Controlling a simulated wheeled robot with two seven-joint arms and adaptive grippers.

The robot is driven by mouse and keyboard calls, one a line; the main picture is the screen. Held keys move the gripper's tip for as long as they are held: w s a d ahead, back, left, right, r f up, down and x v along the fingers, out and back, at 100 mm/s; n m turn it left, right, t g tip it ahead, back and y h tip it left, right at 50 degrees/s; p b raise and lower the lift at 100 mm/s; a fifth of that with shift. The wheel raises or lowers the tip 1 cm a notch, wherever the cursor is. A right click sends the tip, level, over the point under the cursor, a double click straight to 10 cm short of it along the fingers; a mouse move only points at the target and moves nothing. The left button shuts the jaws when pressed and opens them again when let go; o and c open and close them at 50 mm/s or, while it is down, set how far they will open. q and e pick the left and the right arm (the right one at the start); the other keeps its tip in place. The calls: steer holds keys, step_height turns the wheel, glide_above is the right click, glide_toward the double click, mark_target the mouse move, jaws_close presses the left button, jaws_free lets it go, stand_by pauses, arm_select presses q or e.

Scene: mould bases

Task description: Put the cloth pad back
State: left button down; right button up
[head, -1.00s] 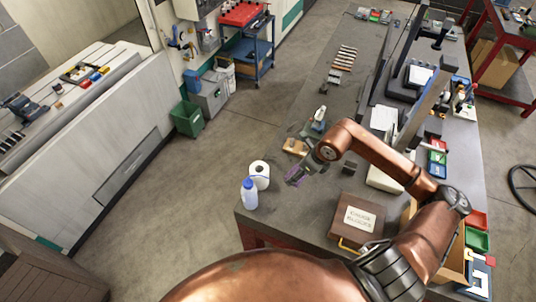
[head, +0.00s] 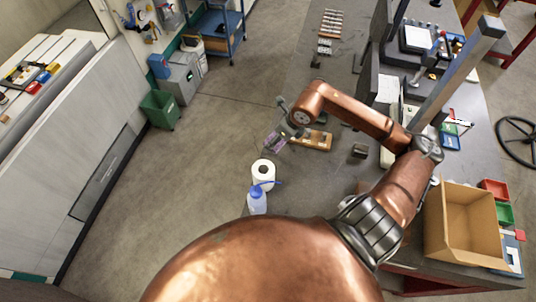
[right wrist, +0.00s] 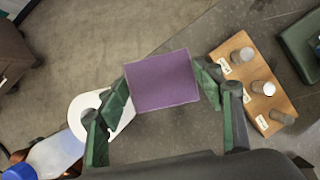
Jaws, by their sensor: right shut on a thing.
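The purple cloth pad (right wrist: 162,82) is between the two green-tipped fingers of my right gripper (right wrist: 163,88), which is shut on it. In the right wrist view the pad is flat and faces the camera. In the head view the right gripper (head: 277,139) and a small part of the pad (head: 272,144) show by the table's left edge, beyond the white roll. My left gripper is in neither view.
A white paper roll (head: 263,175) and a blue-capped bottle (head: 257,200) stand at the table's left edge. A wooden block (head: 314,141) with several metal cylinders is right of the gripper. An open cardboard box (head: 462,225) is at right. Floor (head: 215,150) lies left.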

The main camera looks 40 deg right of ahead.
steer(key=shift+x, duration=1.15)
glide_above(271, 155)
steer(key=s, duration=0.2)
steer(key=f, duration=0.5)
steer(key=shift+w+d+p, duration=0.2)
steer(key=shift+d+p, duration=0.1)
steer(key=shift+p, duration=0.05)
steer(key=shift+w+f, duration=0.1)
steer(key=shift+f, duration=0.15)
step_height(271, 155, down, 4)
steer(key=shift+r+p, duration=0.2)
steer(key=shift+p, duration=0.2)
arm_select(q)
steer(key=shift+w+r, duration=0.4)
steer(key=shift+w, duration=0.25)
arm_select(e)
steer(key=shift+f, duration=0.1)
steer(key=shift+f, duration=0.15)
steer(key=o, duration=1.1)
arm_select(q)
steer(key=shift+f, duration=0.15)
